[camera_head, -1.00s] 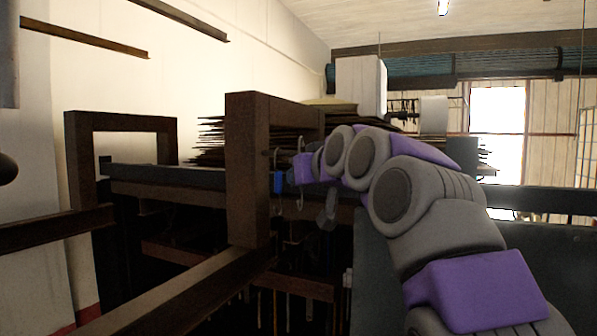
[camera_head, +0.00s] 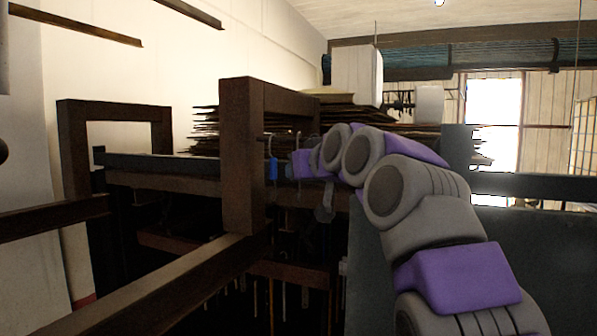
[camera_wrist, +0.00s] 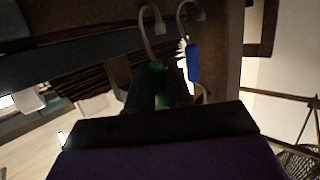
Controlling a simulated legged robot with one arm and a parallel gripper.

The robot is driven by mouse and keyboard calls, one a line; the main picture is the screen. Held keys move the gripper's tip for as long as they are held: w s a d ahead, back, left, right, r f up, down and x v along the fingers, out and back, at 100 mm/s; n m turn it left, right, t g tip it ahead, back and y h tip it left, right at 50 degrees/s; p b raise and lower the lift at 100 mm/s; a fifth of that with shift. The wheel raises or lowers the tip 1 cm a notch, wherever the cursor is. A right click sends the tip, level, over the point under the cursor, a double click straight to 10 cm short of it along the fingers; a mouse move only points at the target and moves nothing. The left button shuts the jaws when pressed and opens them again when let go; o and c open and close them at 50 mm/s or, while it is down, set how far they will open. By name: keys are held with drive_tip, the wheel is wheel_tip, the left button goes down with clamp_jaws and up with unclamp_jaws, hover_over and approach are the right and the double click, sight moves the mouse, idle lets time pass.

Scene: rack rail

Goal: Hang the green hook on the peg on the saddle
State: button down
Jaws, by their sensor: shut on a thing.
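The green hook has a pale curved wire and a green grip (camera_wrist: 158,70), seen in the wrist view. My gripper (camera_wrist: 160,97) is shut on its green part, with the wire curving up beyond the fingers. A blue-gripped hook (camera_wrist: 193,62) hangs just to the right of it, and shows beside the brown post in the head view (camera_head: 273,168). Small pale ends show at both wire curves. I cannot tell whether the green hook's wire rests on a peg or is only near it. In the head view, my gripper (camera_head: 288,166) is right of the blue hook; the green grip is not clear there.
A thick brown post (camera_head: 241,165) stands close left of my gripper, with a brown beam (camera_head: 165,285) running toward the lower left. Long dark stock (camera_head: 215,135) is stacked behind. A dark flat panel (camera_head: 530,255) fills the right side.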

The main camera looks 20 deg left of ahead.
drive_tip(key=shift+f, duration=0.2)
drive_tip(key=c, duration=1)
unclamp_jaws()
drive_tip(key=shift+o, duration=0.2)
drive_tip(key=b+v, duration=0.4)
drive_tip(key=v, duration=1.3)
drive_tip(key=s+d+f+m+g+h+b, duration=0.2)
drive_tip(key=d+f+b, duration=0.15)
drive_tip(key=f, duration=0.95)
drive_tip(key=s+d+f+m+g+h+b, duration=0.25)
drive_tip(key=d+f, duration=0.25)
drive_tip(key=f, duration=0.9)
drive_tip(key=s+d+f+m+g+h+b, duration=0.1)
drive_tip(key=s+d+f+h+b, duration=0.2)
drive_tip(key=f, duration=1)
drive_tip(key=s+d+f+m+g+h+b, duration=0.1)
drive_tip(key=s+d+f+g+b, duration=0.1)
drive_tip(key=s+f, duration=0.6)
drive_tip(key=s+d+f+m+g+h+b, duration=0.1)
drive_tip(key=s+d+f+g+b, duration=0.2)
drive_tip(key=f, duration=1)
drive_tip(key=s+d+f+m+g+h+b, duration=0.1)
drive_tip(key=s+d+f+g+b, duration=0.1)
drive_tip(key=s+d+f, duration=0.5)
drive_tip(key=s+f+b, duration=0.1)
drive_tip(key=s+f, duration=0.3)
drive_tip(key=s, duration=0.2)
drive_tip(key=shift+d+b, duration=0.2)
drive_tip(key=shift+b, duration=0.2)
